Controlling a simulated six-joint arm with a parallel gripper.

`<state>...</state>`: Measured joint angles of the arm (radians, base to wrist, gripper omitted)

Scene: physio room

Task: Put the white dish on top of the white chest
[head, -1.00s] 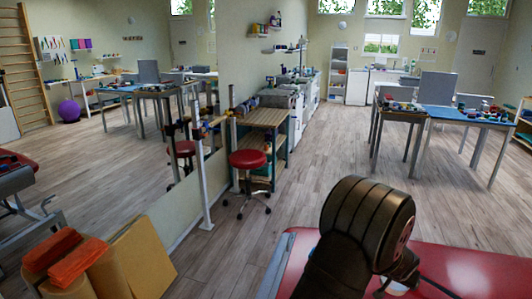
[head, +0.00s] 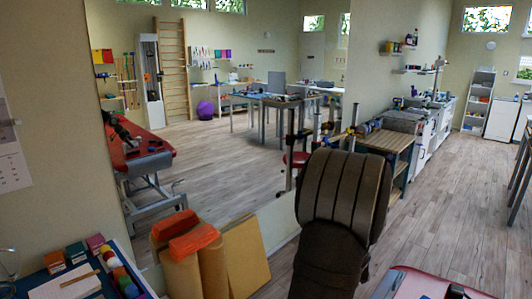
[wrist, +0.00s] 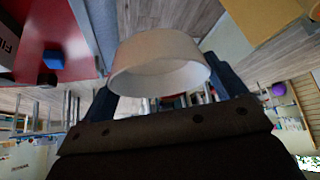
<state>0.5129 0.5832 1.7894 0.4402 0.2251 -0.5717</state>
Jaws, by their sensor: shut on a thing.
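The white dish (wrist: 158,62) is round and sits between the two dark fingers of my gripper (wrist: 166,86) in the wrist view, held clear of the floor. The gripper is shut on it. In the head view my dark arm stands right of centre and hides the gripper and dish. A plain white cabinet (head: 502,120) stands at the far right by the back wall. White units (head: 424,140) with drawers line the wall nearer. I cannot tell which of these is the white chest.
A large mirror (head: 232,165) fills the left wall and reflects the room. Tan and orange rolls (head: 185,255) stand before it. A wooden-topped bench (head: 390,150) is behind my arm. A red table (head: 420,285) lies lower right. Floor (head: 455,210) at right is clear.

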